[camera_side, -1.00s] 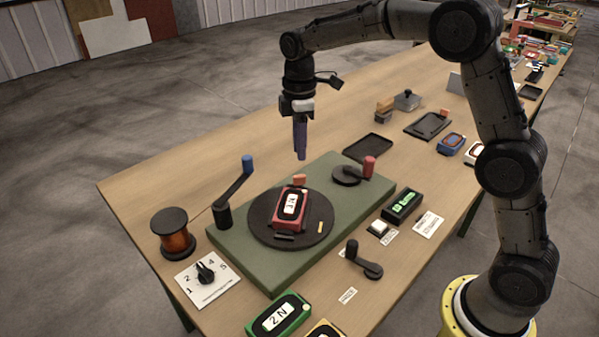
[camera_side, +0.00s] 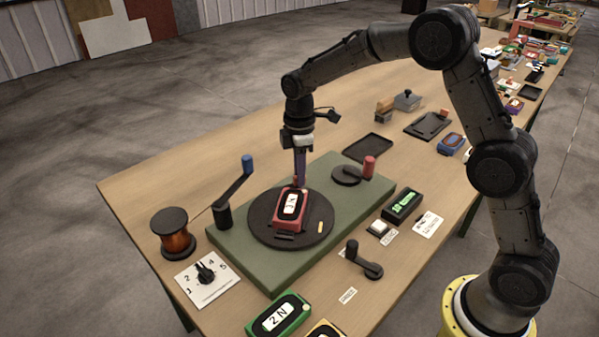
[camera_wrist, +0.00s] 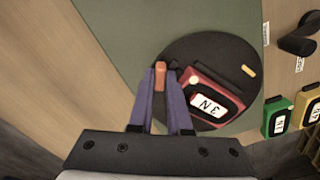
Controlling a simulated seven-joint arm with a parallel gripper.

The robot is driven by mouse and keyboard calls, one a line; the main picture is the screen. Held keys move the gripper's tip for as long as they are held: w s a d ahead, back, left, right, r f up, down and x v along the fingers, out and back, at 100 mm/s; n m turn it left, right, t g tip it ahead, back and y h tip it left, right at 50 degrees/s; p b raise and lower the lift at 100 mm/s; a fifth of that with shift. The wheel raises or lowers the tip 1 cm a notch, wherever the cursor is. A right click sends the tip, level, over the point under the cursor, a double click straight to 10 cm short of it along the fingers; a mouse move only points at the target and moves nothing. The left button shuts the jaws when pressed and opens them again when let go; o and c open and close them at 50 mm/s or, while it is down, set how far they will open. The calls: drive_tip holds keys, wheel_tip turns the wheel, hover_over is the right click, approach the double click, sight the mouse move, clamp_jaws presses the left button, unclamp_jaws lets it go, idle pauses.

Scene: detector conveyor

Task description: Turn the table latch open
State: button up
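The dark round table (camera_side: 262,228) lies on a green base plate (camera_side: 250,262). An orange upright piece at its far edge, likely the table latch (camera_wrist: 160,77), shows between my fingertips in the wrist view. My gripper (camera_side: 299,178) points straight down over that edge, with its purple fingers down at the orange piece. In the wrist view the fingertips (camera_wrist: 161,70) stand on either side of it. I cannot tell whether they press on it. In the side view the fingers mostly hide the orange piece. A red block with a white label (camera_side: 290,207) sits on the round table beside it.
A blue-knobbed crank (camera_side: 236,185) stands left of the round table and a red-knobbed crank (camera_side: 357,172) right of it. A black lever (camera_side: 362,260), a display box (camera_side: 403,204) and a numbered dial (camera_side: 206,274) lie around the plate. The table's back left is clear.

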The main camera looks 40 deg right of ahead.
clamp_jaws()
drive_tip(key=m, duration=0.5)
drive_tip(key=shift+s+a, duration=0.1)
drive_tip(key=shift+o, duration=2.1)
unclamp_jaws()
drive_tip(key=shift+r, duration=0.15)
wheel_tip(320, 180, up, 14)
drive_tip(key=shift+f, duration=0.2)
drive_tip(key=shift+r, duration=0.1)
